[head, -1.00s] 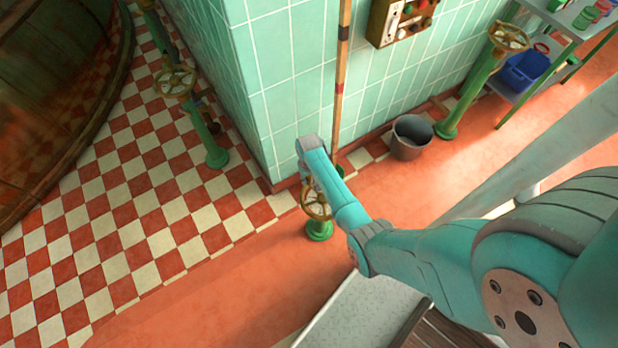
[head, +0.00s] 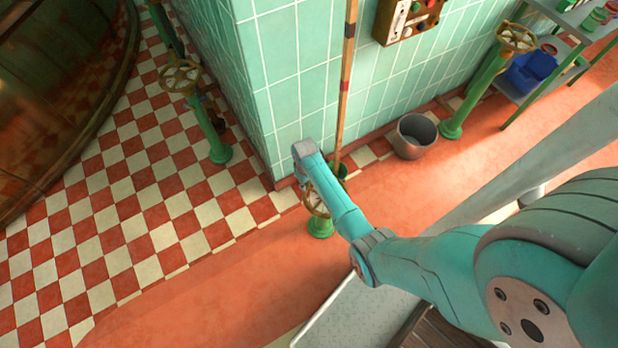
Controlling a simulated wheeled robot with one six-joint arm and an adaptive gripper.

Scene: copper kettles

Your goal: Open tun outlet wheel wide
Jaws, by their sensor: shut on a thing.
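A brass handwheel (head: 314,203) on a short green post (head: 320,227) stands near the foot of the tiled wall corner. My gripper (head: 306,184) is at this wheel, shut on it. My wrist and forearm cover most of the fingers and part of the rim, so the exact hold and how far the wheel is turned are hidden. A second brass wheel (head: 180,77) is on a green post beside the big round tun (head: 60,90) at the left. A third brass wheel (head: 515,38) tops a green post at the right. No label shows which wheel is the tun's outlet.
A grey bucket (head: 413,137), a control box (head: 408,18) and a shelf (head: 566,28) with a blue bin (head: 530,72) are to the right. The checkered floor (head: 130,210) at left is clear.

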